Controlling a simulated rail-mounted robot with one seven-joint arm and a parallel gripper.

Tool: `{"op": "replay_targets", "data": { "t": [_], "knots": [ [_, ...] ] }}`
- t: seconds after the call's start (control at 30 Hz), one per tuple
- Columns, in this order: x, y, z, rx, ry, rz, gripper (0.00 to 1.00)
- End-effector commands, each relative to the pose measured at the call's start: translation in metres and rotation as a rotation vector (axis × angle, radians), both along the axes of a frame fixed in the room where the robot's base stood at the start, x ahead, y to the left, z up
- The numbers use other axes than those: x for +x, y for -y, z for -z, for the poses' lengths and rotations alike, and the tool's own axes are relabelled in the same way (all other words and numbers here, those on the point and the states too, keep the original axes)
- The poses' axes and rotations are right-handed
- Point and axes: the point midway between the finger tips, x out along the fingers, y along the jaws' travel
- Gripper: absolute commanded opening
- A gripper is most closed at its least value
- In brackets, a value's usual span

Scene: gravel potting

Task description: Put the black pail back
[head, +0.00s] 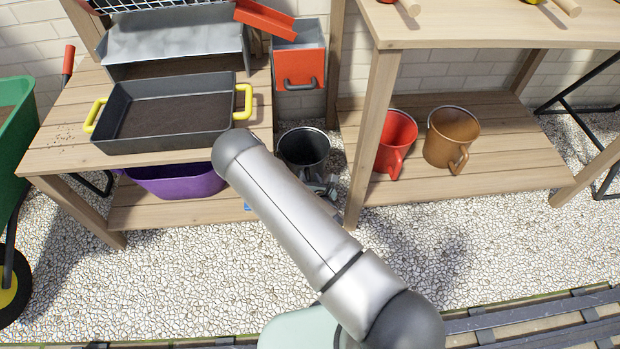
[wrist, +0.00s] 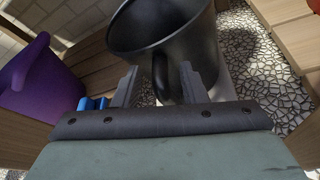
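The black pail (head: 304,146) stands upright between the two wooden tables in the head view. It looks empty, and its lower part is hidden by my arm and gripper. In the wrist view the black pail (wrist: 180,45) is close ahead, with its handle (wrist: 160,78) towards me. My gripper (wrist: 158,88) is open, with one finger on each side of the handle. Gaps show between the handle and both fingers. In the head view my gripper (head: 320,184) is low in front of the pail and partly hidden by my arm.
A purple tub (head: 177,180) sits on the left table's lower shelf, near a small blue item (wrist: 93,103). A red pail (head: 396,140) and a brown pail (head: 450,137) stand on the right lower shelf. The right table's leg (head: 369,140) is close beside the black pail.

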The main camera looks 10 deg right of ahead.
Motion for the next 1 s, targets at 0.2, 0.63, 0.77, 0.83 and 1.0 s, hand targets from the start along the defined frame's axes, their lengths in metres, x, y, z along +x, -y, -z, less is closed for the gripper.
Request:
{"op": "replay_targets", "data": {
  "t": [0.2,0.63,0.77,0.83,1.0],
  "knots": [
    [-0.02,0.001,-0.01,-0.001,-0.004,-0.001,0.39],
    [-0.1,0.006,-0.037,-0.001,-0.003,-0.001,0.39],
    [-0.11,0.007,-0.04,0.002,-0.002,0.002,0.39],
    [-0.11,0.007,-0.042,0.027,-0.01,0.025,0.39],
    [-0.094,0.013,-0.053,0.281,-0.114,0.26,0.39]
  ]
}}
